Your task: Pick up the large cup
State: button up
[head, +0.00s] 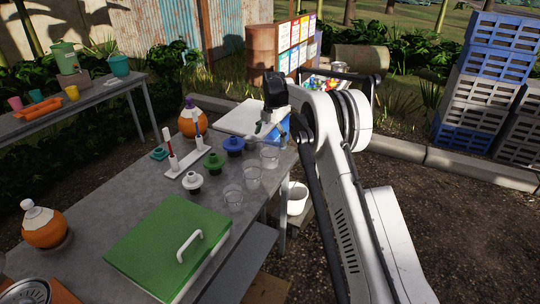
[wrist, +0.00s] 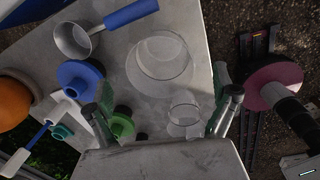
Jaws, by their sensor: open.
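The large cup (wrist: 162,57) is clear and stands upright on the grey table; the wrist view shows it beyond my fingertips, toward the top. In the head view it appears to be the clear cup (head: 270,157) nearest my gripper, the far one in a row of three. A smaller clear cup (wrist: 183,116) shows lower, between my fingers. My gripper (wrist: 163,88) is open and empty, fingers spread wide. In the head view my gripper (head: 268,128) is above the table's far right corner, partly hidden by its own wrist.
A blue funnel (wrist: 80,80), a green funnel (wrist: 122,125) and a blue-handled ladle (wrist: 72,40) lie left of the large cup. The table (head: 105,195) also bears a green-lidded box (head: 165,240) and an orange jug (head: 193,122). A white bucket (head: 297,198) stands below the right edge.

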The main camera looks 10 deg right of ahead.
aim_at(270, 145)
jog(key=f, duration=0.4)
jog(key=shift+w+f, duration=0.2)
jog(key=shift+f, duration=0.1)
jog(key=shift+c, duration=0.2)
jog(key=c, duration=0.9)
